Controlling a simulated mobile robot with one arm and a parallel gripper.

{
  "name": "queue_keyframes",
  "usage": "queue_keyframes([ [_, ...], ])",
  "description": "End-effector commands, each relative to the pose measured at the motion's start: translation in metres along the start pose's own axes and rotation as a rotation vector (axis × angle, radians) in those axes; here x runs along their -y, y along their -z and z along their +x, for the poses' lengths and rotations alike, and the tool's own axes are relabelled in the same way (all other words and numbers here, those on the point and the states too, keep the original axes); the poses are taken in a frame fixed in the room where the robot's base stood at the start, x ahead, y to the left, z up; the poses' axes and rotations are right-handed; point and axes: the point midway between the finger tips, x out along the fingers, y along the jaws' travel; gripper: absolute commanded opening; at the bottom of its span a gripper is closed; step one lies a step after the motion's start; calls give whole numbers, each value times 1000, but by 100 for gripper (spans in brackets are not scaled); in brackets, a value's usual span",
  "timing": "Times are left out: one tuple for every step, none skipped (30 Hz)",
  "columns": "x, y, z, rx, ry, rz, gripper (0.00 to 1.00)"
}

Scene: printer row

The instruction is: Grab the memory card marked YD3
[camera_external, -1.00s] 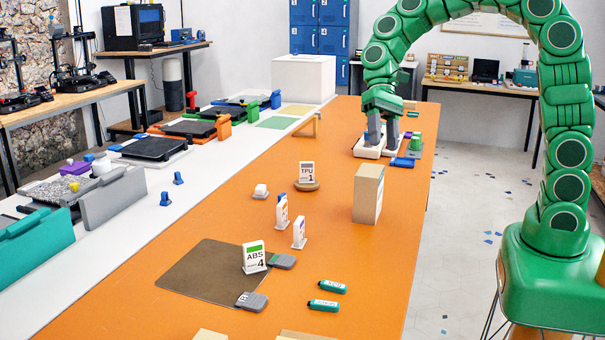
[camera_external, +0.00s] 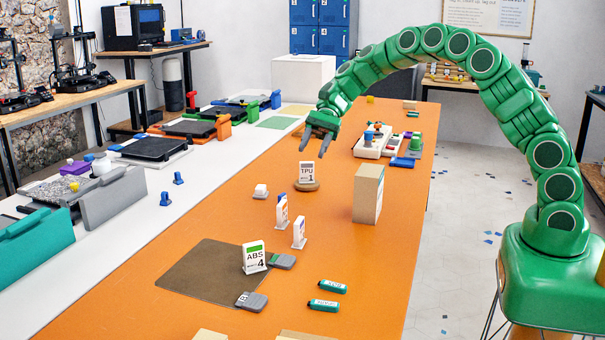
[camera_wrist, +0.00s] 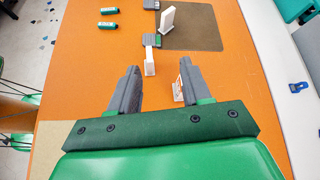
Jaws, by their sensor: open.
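Two grey cards lie by the brown mat (camera_external: 205,278): one grey card (camera_external: 282,261) at its right edge beside the ABS 4 sign, another grey card (camera_external: 251,301) at its near corner. Their marks are too small to read, so I cannot tell which is YD3. In the wrist view, one grey card (camera_wrist: 151,40) lies by the mat edge and another grey card (camera_wrist: 151,5) is at the top edge. My gripper (camera_external: 319,132) is open and empty above the far part of the orange table; its fingers (camera_wrist: 158,84) are spread in the wrist view.
Two teal sticks (camera_external: 331,287) (camera_external: 323,305) lie right of the mat. Table between is otherwise clear.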

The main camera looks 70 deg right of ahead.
Motion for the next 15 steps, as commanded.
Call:
queue_keyframes([
  [6,15,-5,4,22,31,48],
  [9,23,-8,8,35,48,48],
  [13,35,-11,12,51,74,48],
  [15,43,-13,16,62,93,48],
  [17,51,-16,20,73,110,48],
  [21,61,-19,25,90,134,48],
  [23,70,-22,27,102,152,48],
  [24,79,-25,30,114,170,48],
  [27,91,-29,34,131,195,48],
  [29,99,-32,37,143,211,48],
  [30,107,-35,40,154,229,48],
  [30,119,-38,44,167,255,48],
  [31,128,-41,47,178,272,48],
  [32,137,-44,48,189,289,48],
  [33,147,-48,50,204,309,48],
])
